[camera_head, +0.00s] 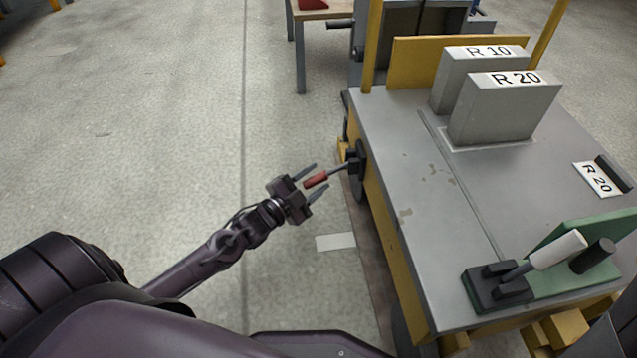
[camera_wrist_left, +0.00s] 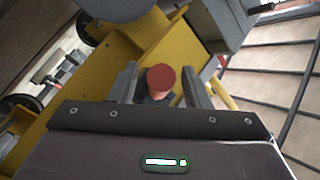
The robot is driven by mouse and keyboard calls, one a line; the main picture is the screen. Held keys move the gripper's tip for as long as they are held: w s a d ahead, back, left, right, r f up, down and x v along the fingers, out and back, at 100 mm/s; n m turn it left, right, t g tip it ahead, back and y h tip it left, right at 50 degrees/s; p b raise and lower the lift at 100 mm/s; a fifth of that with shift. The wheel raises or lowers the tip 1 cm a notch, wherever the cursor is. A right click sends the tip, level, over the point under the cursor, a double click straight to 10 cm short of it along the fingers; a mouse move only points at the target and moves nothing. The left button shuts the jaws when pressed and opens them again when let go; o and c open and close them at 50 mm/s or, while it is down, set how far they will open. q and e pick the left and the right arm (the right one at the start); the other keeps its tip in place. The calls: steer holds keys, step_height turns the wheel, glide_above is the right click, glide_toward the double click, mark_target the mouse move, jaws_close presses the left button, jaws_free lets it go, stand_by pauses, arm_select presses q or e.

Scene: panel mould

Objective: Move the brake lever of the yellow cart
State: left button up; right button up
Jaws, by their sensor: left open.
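The yellow cart (camera_head: 408,275) stands at the right with a grey top. Its brake lever (camera_head: 317,180) has a red grip on a thin rod and sticks out from a black mount (camera_head: 356,160) on the cart's left side. My left gripper (camera_head: 312,181) is open, with one finger on each side of the red grip. In the left wrist view the round red end of the lever (camera_wrist_left: 161,77) shows between the two fingers (camera_wrist_left: 160,88). I cannot tell whether either finger touches it. My right gripper is not in view.
Two grey blocks labelled R 10 (camera_head: 480,65) and R 20 (camera_head: 505,110) stand on the cart top. A white-handled clamp (camera_head: 545,258) and a green plate (camera_head: 590,235) are at its near end. A table (camera_head: 325,12) stands behind. The floor left of the cart is clear.

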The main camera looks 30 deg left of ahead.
arm_select(q)
steer(key=shift+b+x, duration=0.3)
steer(key=shift+x, duration=0.6)
steer(key=shift+a, duration=0.1)
jaws_close()
